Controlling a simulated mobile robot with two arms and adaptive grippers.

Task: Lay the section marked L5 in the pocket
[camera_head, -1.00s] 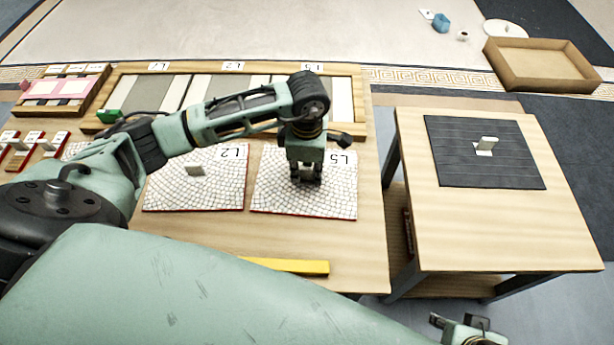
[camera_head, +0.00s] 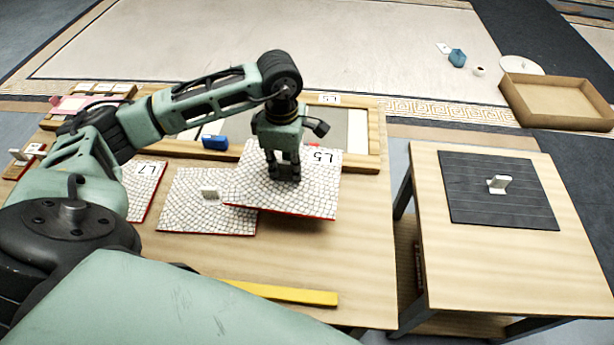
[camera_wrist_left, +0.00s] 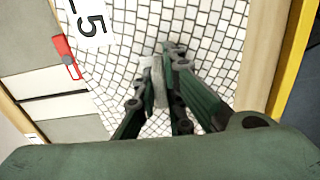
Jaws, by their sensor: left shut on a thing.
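The section marked L5 (camera_head: 318,190) is a white mosaic panel with a red lower edge. My left gripper (camera_head: 284,176) is shut on its grip, which also shows between the fingers in the left wrist view (camera_wrist_left: 157,82). The panel hangs above the table and overlaps the right edge of the neighbouring panel in the head view. The wooden frame (camera_head: 373,150) behind it has a tag L5 (camera_head: 329,99) on its far rail. The L5 pocket (camera_head: 335,122) shows grey and cream strips, partly hidden by my arm and the panel. My right gripper is out of view.
A second mosaic panel with a grip (camera_head: 185,215) and the L7 panel (camera_head: 143,185) lie to the left. A blue piece (camera_head: 215,142) is at the frame. A yellow bar (camera_head: 285,293) lies near the front edge. A side table (camera_head: 430,260) bears a dark panel (camera_head: 470,205).

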